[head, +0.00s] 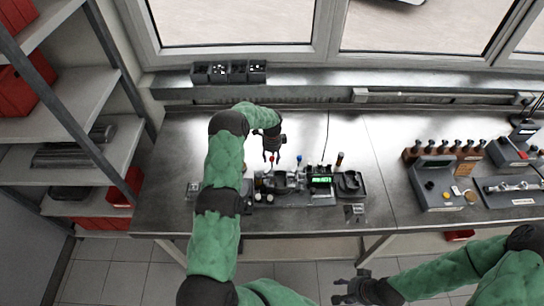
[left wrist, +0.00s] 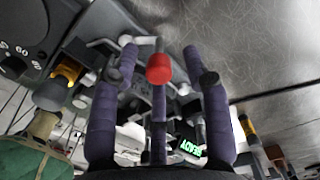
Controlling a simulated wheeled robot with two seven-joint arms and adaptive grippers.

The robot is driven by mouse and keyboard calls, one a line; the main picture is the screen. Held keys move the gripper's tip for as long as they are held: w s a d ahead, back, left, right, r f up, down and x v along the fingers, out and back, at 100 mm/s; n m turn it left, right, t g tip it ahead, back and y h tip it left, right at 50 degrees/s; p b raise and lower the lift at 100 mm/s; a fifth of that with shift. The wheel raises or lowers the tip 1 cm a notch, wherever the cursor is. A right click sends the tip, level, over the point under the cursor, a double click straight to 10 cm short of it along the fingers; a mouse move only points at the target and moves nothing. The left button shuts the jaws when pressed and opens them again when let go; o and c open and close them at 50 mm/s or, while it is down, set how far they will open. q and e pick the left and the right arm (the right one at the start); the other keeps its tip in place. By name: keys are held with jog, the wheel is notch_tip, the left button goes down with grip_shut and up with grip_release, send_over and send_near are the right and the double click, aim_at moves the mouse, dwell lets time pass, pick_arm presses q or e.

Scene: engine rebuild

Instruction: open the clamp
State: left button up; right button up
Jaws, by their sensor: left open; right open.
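The clamp's red knob (left wrist: 159,68) sits on a thin metal rod and shows between the fingers of my left gripper (left wrist: 160,62) in the left wrist view. In the head view the red tip (head: 271,158) is just below my left gripper (head: 272,156). This gripper is open, and I cannot tell whether its fingers touch the knob. The clamp's body is mostly hidden behind the fingers, above the dark fixture (head: 283,182) on the bench. My right gripper (head: 352,291) is open and empty, low in front of the bench.
A small box with a lit green display (head: 321,180) stands beside the fixture, with a dark tray (head: 349,185) to its right. A grey control box (head: 436,187) and a rack of dark knobs (head: 446,152) stand further right. The metal bench top (head: 180,150) is bare behind and left.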

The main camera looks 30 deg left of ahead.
pick_arm(q)
grip_shut()
jog(key=shift+a+f+n+b, duration=0.15)
jog(key=shift+n+b, duration=0.35)
jog(key=shift+b, duration=0.3)
jog(key=shift+s+a+n+b, duration=0.5)
jog(key=shift+a+n+b, duration=0.2)
jog(key=shift+n+b, duration=1.55)
jog(key=shift+s+a+n+b, duration=0.65)
jog(key=shift+n+b, duration=1.1)
jog(key=shift+n, duration=1)
jog(key=shift+s+a+n+b, duration=0.35)
jog(key=shift+a+n+b, duration=0.45)
jog(key=shift+n+b, duration=1.45)
jog(key=shift+n, duration=0.35)
